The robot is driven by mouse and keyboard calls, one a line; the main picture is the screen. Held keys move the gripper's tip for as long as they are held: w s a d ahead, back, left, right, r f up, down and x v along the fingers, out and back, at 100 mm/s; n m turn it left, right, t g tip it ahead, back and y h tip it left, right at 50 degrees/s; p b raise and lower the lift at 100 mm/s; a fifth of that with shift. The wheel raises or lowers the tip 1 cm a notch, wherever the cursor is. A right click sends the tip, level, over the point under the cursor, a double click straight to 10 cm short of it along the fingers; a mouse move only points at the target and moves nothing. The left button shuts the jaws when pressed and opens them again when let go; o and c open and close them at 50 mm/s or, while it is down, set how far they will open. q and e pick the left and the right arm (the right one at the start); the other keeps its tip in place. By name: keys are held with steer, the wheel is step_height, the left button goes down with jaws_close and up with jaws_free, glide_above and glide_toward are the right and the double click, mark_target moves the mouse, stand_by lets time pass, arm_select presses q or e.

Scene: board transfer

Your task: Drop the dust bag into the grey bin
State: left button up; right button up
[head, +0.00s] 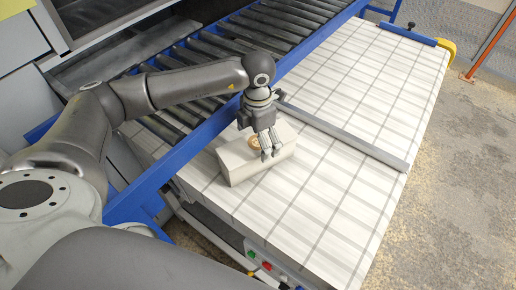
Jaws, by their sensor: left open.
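The dust bag (240,168) appears to be the cream, box-shaped thing with a tan round collar on its top. It lies on the white, grey-lined table near its left edge, beside the conveyor. My left gripper (271,152) points down at the bag, with its fingers apart over the bag's right part. The fingers hide some of the bag, and I cannot tell whether they touch it. I see no grey bin in this view. My right gripper is out of view.
A raised grey metal strip (345,138) crosses the table behind the bag. A roller conveyor (262,32) with blue rails (200,132) runs along the table's left side. The table (325,215) is clear in front and to the right. Coloured buttons sit below its front edge.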

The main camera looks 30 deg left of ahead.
arm_select(q)
step_height(320, 180, down, 2)
steer(key=shift+p, duration=0.3)
steer(key=shift+f, duration=0.25)
steer(key=c, duration=1.3)
steer(key=shift+c, duration=1.2)
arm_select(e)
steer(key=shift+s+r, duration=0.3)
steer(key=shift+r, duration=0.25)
arm_select(q)
steer(key=shift+w+r, duration=0.1)
